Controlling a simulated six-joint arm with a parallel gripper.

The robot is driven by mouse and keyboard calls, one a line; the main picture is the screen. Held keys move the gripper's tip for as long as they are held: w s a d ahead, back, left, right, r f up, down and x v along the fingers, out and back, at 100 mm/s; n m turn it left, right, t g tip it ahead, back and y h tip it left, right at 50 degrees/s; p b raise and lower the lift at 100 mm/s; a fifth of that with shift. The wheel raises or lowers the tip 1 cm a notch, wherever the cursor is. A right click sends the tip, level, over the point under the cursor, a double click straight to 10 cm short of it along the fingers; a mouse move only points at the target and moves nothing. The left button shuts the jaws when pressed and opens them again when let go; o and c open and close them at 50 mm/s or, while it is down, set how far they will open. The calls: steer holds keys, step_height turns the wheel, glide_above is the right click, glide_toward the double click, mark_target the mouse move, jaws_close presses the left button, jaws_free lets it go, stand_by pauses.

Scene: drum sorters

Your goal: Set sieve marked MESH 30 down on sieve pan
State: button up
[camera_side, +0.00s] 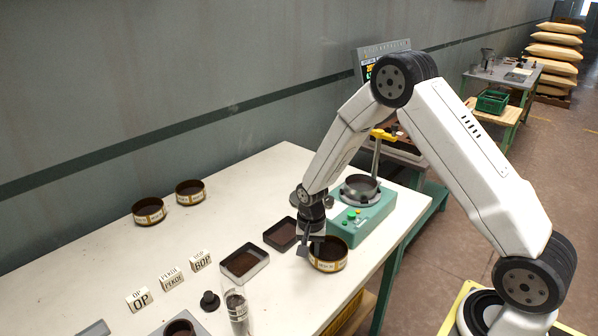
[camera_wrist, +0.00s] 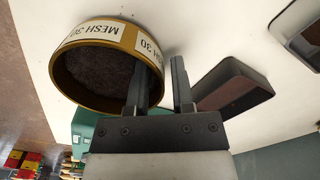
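The sieve marked MESH 30 (camera_side: 328,262) is a round brass-coloured ring with a dark inside and white labels. It appears to sit upright on the white table, in front of the green shaker. In the wrist view the sieve (camera_wrist: 82,34) shows its MESH 30 labels clearly. My gripper (camera_side: 312,247) is at the left part of its rim. In the wrist view the gripper (camera_wrist: 162,70) has one finger inside the wall and one outside, with a visible gap between them. The metal pan (camera_side: 361,186), apparently the sieve pan, sits on the green shaker (camera_side: 362,216).
Two other sieves (camera_side: 149,210) (camera_side: 190,192) stand at the back left. Two dark-filled trays (camera_side: 245,262) (camera_side: 281,234) lie left of my gripper. Label blocks (camera_side: 171,279), a glass cylinder (camera_side: 238,312) and a black knob-like piece (camera_side: 209,301) stand farther left. The back middle of the table is clear.

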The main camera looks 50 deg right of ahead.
jaws_close()
stand_by(1.2)
